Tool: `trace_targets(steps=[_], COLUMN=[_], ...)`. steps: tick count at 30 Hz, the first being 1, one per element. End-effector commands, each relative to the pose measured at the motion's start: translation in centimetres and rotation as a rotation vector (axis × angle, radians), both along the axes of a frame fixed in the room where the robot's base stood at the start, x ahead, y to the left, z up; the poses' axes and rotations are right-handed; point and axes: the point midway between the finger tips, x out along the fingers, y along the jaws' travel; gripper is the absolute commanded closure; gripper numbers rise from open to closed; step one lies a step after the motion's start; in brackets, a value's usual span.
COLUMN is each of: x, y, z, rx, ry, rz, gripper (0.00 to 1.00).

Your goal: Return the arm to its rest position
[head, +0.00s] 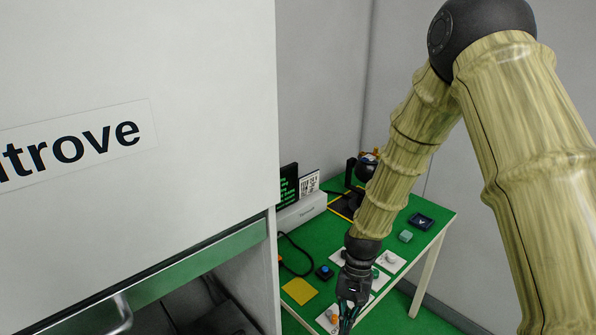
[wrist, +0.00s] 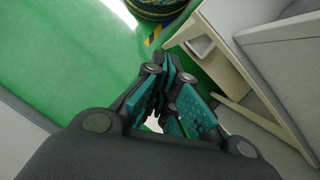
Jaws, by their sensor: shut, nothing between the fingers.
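My arm reaches down from the upper right of the head view, its links bamboo-patterned with black joints. My gripper (head: 348,310) hangs at the lower end of the arm, in front of the near edge of the green table. In the wrist view my gripper (wrist: 168,80) shows its teal fingers drawn together. It is shut with nothing between the fingers. The floor and furniture show beyond it, and no object touches the fingertips.
A large white cabinet (head: 140,90) fills the left of the head view. The green table (head: 425,222) holds a yellow square (head: 299,291), a blue button (head: 324,271), white cards and small blocks. Green floor (wrist: 70,60) is open at left in the wrist view, near a black-and-yellow round base (wrist: 155,8).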

Motion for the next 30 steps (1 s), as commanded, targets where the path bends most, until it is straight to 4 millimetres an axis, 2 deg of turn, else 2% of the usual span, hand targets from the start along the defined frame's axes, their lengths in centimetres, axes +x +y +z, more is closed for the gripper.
trace_targets(steps=[8, 14, 21, 27, 30], x=[-2.9, -6.1, -13.2, -19.6, -22.5], y=[-1.9, -3.4, -6.3, -8.5, -9.3], z=[-5.1, -10.1, -17.2, -21.2, -22.2], rx=[-0.007, -0.017, -0.037, -0.052, -0.059], ry=[-0.040, -0.085, -0.172, -0.247, -0.283], rz=[0.017, 0.055, 0.135, 0.211, 0.248], gripper=[1.00, 1.00, 1.00, 1.00, 1.00])
